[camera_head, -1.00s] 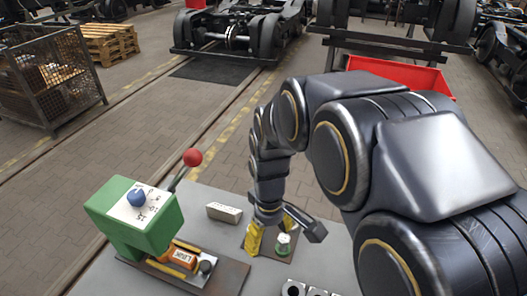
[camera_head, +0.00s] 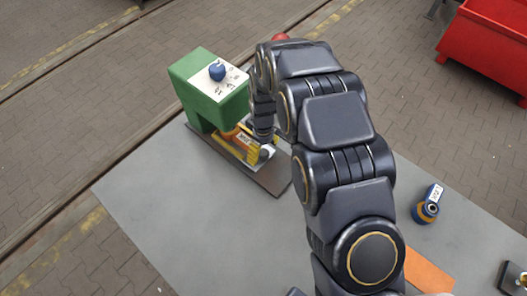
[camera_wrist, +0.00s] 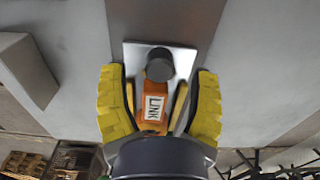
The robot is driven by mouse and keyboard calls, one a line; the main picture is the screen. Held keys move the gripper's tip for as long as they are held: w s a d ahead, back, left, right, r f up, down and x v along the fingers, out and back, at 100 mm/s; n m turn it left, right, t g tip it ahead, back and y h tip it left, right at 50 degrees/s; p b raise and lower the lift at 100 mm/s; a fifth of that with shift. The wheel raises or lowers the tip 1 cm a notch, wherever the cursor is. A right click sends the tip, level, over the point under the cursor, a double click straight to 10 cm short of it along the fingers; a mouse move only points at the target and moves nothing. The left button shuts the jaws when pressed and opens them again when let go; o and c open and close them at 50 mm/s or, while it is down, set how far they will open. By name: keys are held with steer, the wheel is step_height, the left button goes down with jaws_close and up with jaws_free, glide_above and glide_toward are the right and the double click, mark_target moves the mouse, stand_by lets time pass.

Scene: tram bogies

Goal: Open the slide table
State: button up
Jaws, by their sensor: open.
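The green machine (camera_head: 215,98) stands on the grey table, with a blue knob on its white top. The slide table at its foot has a pale plate (camera_wrist: 134,58) with a dark round knob (camera_wrist: 160,64) near its end. An orange block (camera_wrist: 153,96) labelled LINK lies between yellow rails (camera_wrist: 180,105) behind the knob. My gripper (camera_wrist: 159,76) is open, its yellow fingers spread on either side of the knob and block. I see no finger touching the knob.
A dark base plate (camera_head: 272,182) lies under the machine. A blue and orange part (camera_head: 427,206) and an orange sheet (camera_head: 428,271) are to the right on the grey table (camera_head: 190,225). The table's left front is clear. A red bin (camera_head: 487,45) stands beyond.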

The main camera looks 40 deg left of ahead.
step_height(320, 180, down, 2)
steer(key=shift+f, duration=0.1)
jaws_close()
steer(key=d, duration=1.3)
jaws_free()
